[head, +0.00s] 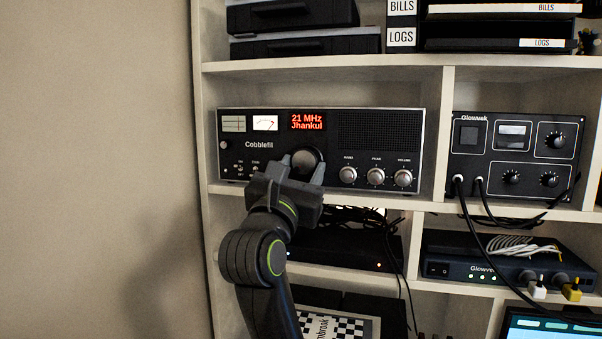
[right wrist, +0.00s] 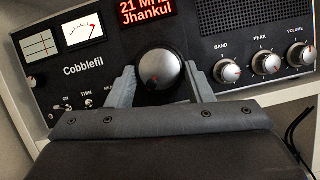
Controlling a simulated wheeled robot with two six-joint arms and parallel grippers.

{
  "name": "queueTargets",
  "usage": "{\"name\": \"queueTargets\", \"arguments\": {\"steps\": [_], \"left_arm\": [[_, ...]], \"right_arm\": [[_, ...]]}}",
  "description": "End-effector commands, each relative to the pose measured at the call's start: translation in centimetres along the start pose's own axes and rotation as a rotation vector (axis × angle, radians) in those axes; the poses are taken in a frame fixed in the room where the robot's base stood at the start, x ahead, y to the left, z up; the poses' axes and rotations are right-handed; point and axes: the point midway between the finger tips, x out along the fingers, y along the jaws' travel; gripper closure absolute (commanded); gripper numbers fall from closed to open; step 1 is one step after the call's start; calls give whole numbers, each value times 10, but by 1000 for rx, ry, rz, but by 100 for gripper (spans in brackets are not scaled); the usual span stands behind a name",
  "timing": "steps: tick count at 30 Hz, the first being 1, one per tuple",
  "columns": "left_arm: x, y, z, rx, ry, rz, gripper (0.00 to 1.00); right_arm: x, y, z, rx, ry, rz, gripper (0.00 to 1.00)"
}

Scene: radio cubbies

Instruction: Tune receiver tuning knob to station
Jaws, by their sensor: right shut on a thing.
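The Cobblefil receiver (head: 380,135) stands in a cubby of the shelf. Its red display (head: 307,122) reads "21 MHz Jhankul", and it also shows cut off at the top of the right wrist view (right wrist: 147,10). The large tuning knob (head: 308,158) sits below the display. My right gripper (head: 303,167) is at the receiver's front with one finger on each side of this knob. In the right wrist view the gripper (right wrist: 162,88) is shut on the knob (right wrist: 160,70), whose silver face shows a small red mark. My left gripper is not in view.
Band, peak and volume knobs (head: 376,176) are right of the tuning knob; small switches (right wrist: 67,104) are left of it. A second Glowvek unit (head: 515,150) with black cables fills the right cubby. Dark devices and loose cables (head: 345,245) lie below. The wall (head: 95,150) at left is bare.

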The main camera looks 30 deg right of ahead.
Motion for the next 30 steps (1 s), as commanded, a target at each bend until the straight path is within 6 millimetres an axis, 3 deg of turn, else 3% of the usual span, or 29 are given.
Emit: {"name": "queueTargets", "arguments": {"steps": [6,7,12,23,30], "left_arm": [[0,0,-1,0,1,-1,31],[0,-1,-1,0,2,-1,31],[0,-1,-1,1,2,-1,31],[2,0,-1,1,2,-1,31],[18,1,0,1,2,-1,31]], "right_arm": [[0,0,0,0,1,1,76],[0,0,0,0,1,1,52],[0,0,0,-1,0,1,31],[-4,0,-1,0,1,2,31],[-32,0,-4,4,3,4,31]]}}
